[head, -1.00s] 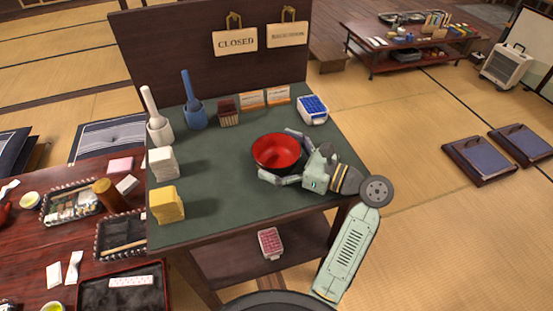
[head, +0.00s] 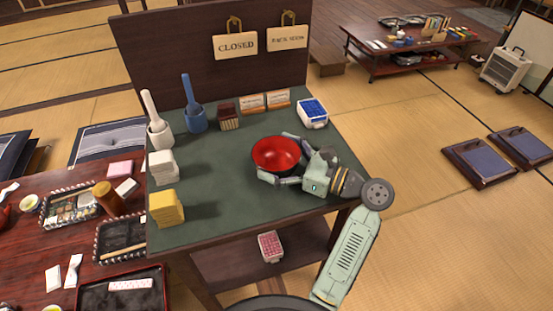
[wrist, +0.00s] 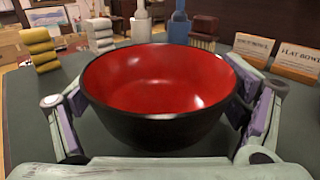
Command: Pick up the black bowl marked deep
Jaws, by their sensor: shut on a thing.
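A bowl, black outside and red inside (head: 277,154), is at the middle right of the green-topped stand (head: 225,205). My gripper (head: 280,158) reaches in from the right, with one finger on the far side of the bowl and one on the near side. In the wrist view the bowl (wrist: 158,125) fills the middle, upright, with purple finger pads against both sides. The gripper is shut on it. I cannot tell whether its base is clear of the surface.
A blue-and-white box (head: 313,113) is at the back right. A dark panel (head: 180,55) rises behind. The front middle is clear.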

